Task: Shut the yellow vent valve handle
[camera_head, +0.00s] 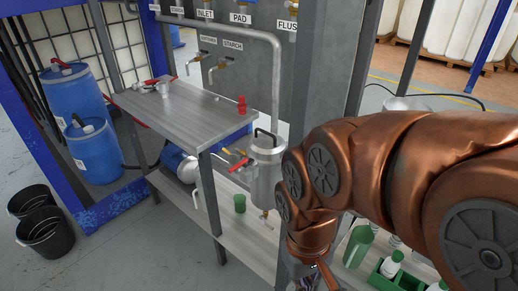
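A small yellow handle (238,152) shows beside a steel vessel (263,178), close to a red lever (239,165). It is small, and I cannot tell its exact angle. The vessel has a black handle on its lid and stands on the lower shelf in front of the bench. My copper-coloured arm reaches in from the right and bends down right of the vessel. My gripper (312,281) is at the bottom edge, below and right of the yellow handle and apart from it. It is mostly cut off, so its fingers cannot be judged.
A green cup (240,203) stands on the lower shelf. A green bottle carrier (385,278) is at lower right. Blue drums (92,150) and black buckets (45,234) stand left. Pipes and labelled valves line the panel behind.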

